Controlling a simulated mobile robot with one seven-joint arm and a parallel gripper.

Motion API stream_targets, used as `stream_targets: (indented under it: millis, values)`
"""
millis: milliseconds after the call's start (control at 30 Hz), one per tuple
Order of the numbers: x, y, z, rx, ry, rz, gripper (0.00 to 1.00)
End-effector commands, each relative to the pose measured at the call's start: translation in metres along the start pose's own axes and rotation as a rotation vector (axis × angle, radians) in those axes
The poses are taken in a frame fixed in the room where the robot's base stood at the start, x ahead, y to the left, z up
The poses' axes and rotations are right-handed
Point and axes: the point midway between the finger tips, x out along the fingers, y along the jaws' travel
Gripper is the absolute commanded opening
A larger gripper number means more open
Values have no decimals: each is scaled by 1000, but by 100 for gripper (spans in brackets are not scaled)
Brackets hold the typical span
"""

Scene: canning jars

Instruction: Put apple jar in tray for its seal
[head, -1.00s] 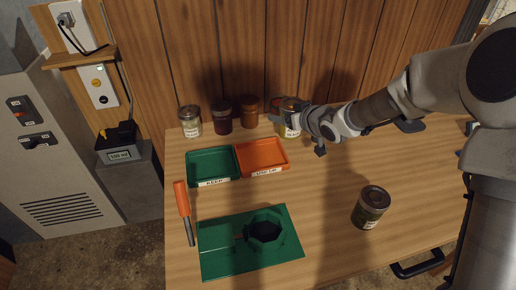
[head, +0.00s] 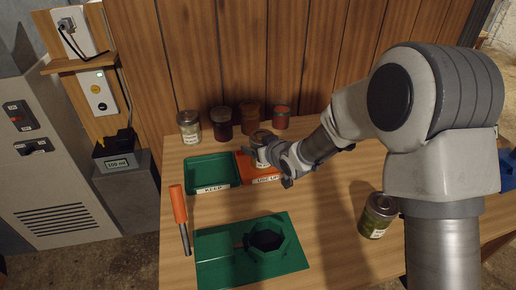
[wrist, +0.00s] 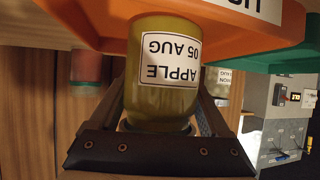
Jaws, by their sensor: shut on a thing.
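The apple jar (head: 262,152) has yellow-green contents and a white label reading APPLE 05 AUG in the wrist view (wrist: 165,85). My gripper (wrist: 165,112) is shut on it, one finger on each side; in the head view my gripper (head: 272,156) holds it upright at the orange tray. The orange tray (head: 270,180) is labelled USE UP and partly hidden by my gripper and the jar. I cannot tell whether the jar touches its floor. The green tray (head: 205,177), labelled KEEP, stands to its left and looks empty.
Several jars stand along the back: a pale one (head: 189,127), a dark one (head: 221,123), an amber one (head: 250,117) and a red one (head: 281,117). A green jar (head: 377,216) stands front right. An orange-handled tool (head: 179,205) and a green fixture (head: 220,258) lie in front.

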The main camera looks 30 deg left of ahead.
Motion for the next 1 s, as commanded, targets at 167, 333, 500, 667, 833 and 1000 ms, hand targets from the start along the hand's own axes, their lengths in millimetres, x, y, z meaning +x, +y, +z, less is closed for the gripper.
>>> stream_targets:
  millis: [167,333,500,667,833,1000]
  values:
    - [1,1,0,-1,5,1,0]
    - [2,1,2,-1,5,1,0]
    - [2,0,4,0,2,0,100]
    - [2,0,4,-1,2,0,100]
    - [0,0,0,-1,2,0,100]
    - [-23,1,-1,0,2,1,100]
